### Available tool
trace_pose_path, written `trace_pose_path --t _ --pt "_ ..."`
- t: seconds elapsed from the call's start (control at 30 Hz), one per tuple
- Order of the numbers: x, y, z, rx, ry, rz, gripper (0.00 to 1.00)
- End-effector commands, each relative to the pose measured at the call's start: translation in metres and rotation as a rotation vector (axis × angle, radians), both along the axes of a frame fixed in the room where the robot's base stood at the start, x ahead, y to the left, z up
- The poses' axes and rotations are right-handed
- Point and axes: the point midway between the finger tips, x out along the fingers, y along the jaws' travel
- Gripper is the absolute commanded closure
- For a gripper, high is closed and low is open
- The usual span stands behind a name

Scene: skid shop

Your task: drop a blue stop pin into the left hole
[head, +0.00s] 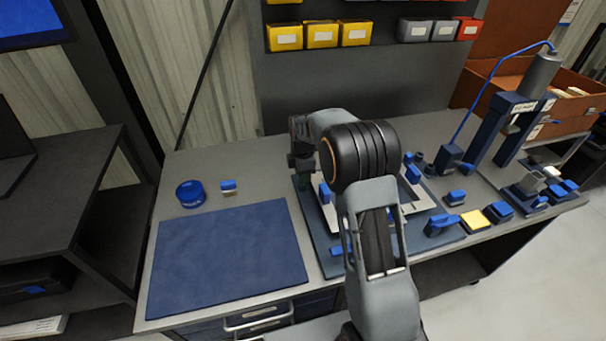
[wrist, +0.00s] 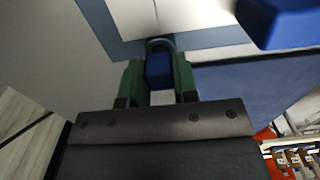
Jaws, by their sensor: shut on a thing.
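My gripper (wrist: 158,82) is shut on a blue stop pin (wrist: 158,70), whose blue body shows between the two green fingers in the wrist view. A grey rounded rim (wrist: 160,44) shows just beyond the pin; I cannot tell whether the pin touches it. In the head view my gripper (head: 303,180) is low over the upper left corner of the blue-grey fixture plate (head: 328,262), which carries a pale frame (head: 417,203). My arm covers much of the fixture. The left hole itself cannot be made out, and the pin's lower end is hidden.
A large blue clamp handle (wrist: 280,20) is close by at the upper right of the wrist view. Left of the fixture are a blue mat (head: 230,258), a round blue tub (head: 190,193) and a small blue-topped piece (head: 228,185). A press (head: 510,108) stands at the right.

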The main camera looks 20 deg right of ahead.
Motion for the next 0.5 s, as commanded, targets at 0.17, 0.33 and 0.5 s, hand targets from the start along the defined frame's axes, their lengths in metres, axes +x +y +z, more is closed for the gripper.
trace_pose_path --t 0.17,0.33,0.5 --pt "0.0 0.0 -0.0027 0.0 0.0 0.0 0.96" --pt "0.0 0.0 -0.0026 0.0 0.0 0.0 0.96" --pt "0.0001 0.0 -0.0025 0.0 0.0 0.0 0.7"
